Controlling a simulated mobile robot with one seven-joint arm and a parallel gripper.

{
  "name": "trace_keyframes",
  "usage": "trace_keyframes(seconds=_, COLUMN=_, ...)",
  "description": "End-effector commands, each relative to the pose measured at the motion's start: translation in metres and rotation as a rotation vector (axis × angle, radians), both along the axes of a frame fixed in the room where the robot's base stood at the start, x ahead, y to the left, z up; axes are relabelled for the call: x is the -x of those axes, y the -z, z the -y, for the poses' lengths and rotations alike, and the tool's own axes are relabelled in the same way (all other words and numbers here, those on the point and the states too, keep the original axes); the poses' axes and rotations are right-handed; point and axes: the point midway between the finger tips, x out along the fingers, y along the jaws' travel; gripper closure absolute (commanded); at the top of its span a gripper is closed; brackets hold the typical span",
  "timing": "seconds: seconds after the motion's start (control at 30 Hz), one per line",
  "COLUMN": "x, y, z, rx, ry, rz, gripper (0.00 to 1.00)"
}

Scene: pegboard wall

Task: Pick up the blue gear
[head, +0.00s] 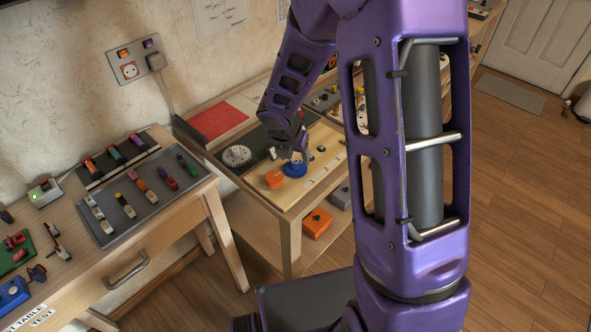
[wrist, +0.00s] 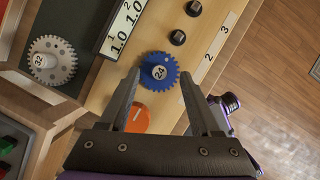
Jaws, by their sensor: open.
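The blue gear (wrist: 160,84), marked 24, lies flat on the wooden board in the wrist view. In the head view the blue gear (head: 295,169) is beside an orange disc (head: 274,179). My gripper (wrist: 160,78) is open, with one finger on each side of the blue gear as seen in the wrist view. The fingers do not visibly touch it, and the height gap is hard to tell. In the head view my gripper (head: 293,156) is just above the gear, and my arm hides part of the board.
A white gear (wrist: 52,62) marked 32 lies on the dark panel to the left. The orange disc (wrist: 138,118) is close to the left finger. Black pegs (wrist: 178,38) stand on the wooden board (wrist: 215,20). A red panel (head: 214,121) lies behind on the bench.

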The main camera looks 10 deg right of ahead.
Motion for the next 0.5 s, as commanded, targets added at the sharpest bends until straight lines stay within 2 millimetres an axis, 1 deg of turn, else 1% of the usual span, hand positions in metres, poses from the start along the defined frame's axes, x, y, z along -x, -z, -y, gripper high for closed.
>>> trace_keyframes(seconds=0.03, x=-0.0026, y=0.0119, z=0.0011, rx=0.0, ry=0.0, rz=-0.001, gripper=0.36)
trace_keyframes(seconds=0.1, x=-0.005, y=0.0174, z=0.0027, rx=-0.001, ry=0.001, rz=-0.001, gripper=0.36)
trace_keyframes(seconds=0.33, x=-0.0061, y=0.0169, z=0.0032, rx=-0.001, ry=0.0, rz=0.0, gripper=0.36)
trace_keyframes(seconds=0.37, x=-0.0061, y=0.0169, z=0.0032, rx=-0.001, ry=0.0, rz=0.0, gripper=0.39)
trace_keyframes(seconds=0.5, x=-0.006, y=0.017, z=0.0033, rx=0.0, ry=0.0, rz=0.0, gripper=0.65)
